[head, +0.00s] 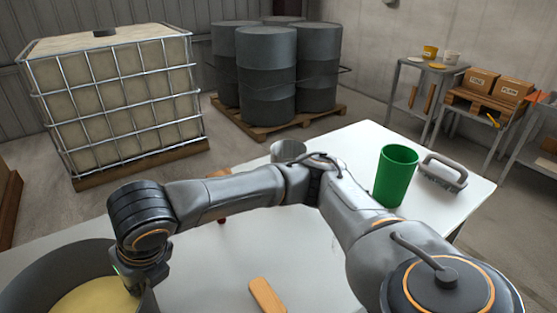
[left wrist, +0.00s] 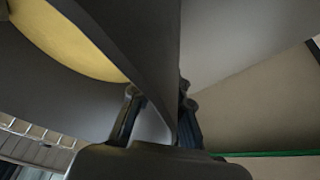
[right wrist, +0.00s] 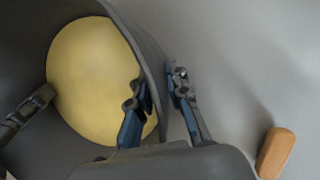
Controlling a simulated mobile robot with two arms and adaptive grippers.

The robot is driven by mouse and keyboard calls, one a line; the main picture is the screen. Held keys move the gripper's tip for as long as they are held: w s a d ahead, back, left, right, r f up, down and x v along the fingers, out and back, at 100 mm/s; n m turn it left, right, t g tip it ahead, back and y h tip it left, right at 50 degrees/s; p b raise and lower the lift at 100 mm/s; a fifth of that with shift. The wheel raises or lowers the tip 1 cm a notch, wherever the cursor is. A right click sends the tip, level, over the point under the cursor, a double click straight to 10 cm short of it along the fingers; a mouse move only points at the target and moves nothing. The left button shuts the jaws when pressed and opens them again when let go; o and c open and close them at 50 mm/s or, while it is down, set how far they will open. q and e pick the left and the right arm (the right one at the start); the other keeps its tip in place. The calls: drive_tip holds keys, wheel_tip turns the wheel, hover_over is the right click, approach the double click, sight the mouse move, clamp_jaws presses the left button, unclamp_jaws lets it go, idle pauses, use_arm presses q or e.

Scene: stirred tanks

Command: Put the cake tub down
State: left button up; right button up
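The cake tub (head: 45,268) is a wide dark grey tub with a pale yellow cake (head: 95,297) inside, at the bottom left of the head view, partly cut off. My right gripper (head: 141,284) is at its right rim; in the right wrist view its fingers (right wrist: 161,90) straddle the tub wall and appear shut on it. My left gripper is outside the head view. In the left wrist view its fingers (left wrist: 157,105) have the tub wall between them. The tub's underside is hidden, so I cannot tell whether it touches the table.
The white table (head: 330,265) holds a green cup (head: 396,176), a scrub brush (head: 443,174), a grey cup (head: 288,150) and a wooden handle (head: 267,296). My right arm crosses above the table. A caged tank (head: 115,95) and dark drums (head: 266,75) stand behind.

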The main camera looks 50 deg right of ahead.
use_arm(q)
drive_tip(key=shift+s, duration=0.1)
use_arm(e)
drive_tip(key=shift+r, duration=0.1)
use_arm(q)
drive_tip(key=shift+r, duration=0.25)
drive_tip(key=v, duration=1.1)
drive_tip(key=shift+s+r, duration=0.15)
drive_tip(key=shift+r, duration=0.1)
use_arm(e)
drive_tip(key=v, duration=1.2)
